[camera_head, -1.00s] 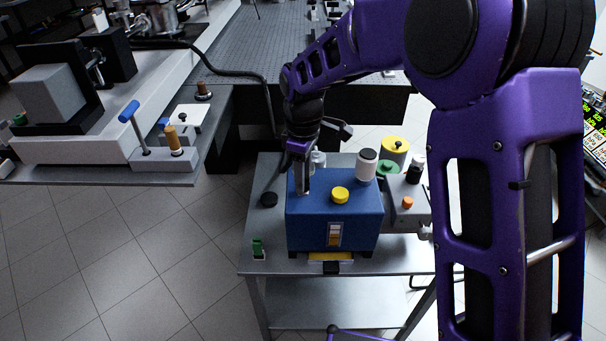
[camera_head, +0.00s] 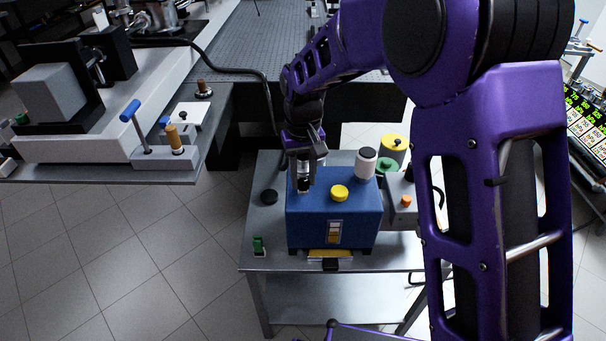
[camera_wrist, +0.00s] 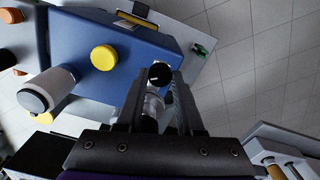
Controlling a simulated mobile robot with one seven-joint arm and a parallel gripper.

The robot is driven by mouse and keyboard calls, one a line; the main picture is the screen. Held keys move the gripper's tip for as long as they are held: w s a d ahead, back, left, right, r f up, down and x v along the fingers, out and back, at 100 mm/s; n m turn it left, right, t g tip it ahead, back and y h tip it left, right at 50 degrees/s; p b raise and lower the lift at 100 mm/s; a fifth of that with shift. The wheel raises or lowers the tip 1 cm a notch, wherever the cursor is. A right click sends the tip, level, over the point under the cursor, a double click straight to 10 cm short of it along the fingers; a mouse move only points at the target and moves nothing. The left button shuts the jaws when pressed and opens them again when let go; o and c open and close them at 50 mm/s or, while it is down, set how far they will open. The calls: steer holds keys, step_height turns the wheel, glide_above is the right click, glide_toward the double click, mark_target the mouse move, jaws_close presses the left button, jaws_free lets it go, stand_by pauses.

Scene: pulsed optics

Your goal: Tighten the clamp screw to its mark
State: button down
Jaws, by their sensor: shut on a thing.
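A blue box (camera_head: 350,222) stands on a grey metal cart. My gripper (camera_head: 303,186) points down at the box's top left area in the head view. In the wrist view, my gripper (camera_wrist: 160,80) has its fingers on both sides of a round black knob (camera_wrist: 160,73) with a short pale line on its face. The knob appears to be the clamp screw, and the jaws are shut on it. A silver cylindrical part (camera_wrist: 152,106) shows between the fingers. I cannot make out a separate target mark.
A yellow knob (camera_head: 339,193) and a white bottle with a dark cap (camera_head: 365,164) are close to the right of my gripper. A grey unit with an orange knob (camera_head: 406,200) is further right.

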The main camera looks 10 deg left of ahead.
mark_target(303, 181)
steer(key=m, duration=0.5)
steer(key=shift+m, duration=0.4)
steer(key=shift+p, duration=0.3)
steer(key=c, duration=0.5)
jaws_free()
steer(key=shift+c, duration=0.2)
steer(key=shift+r, duration=0.1)
step_height(303, 181, up, 17)
steer(key=p, duration=0.1)
steer(key=shift+r, duration=0.15)
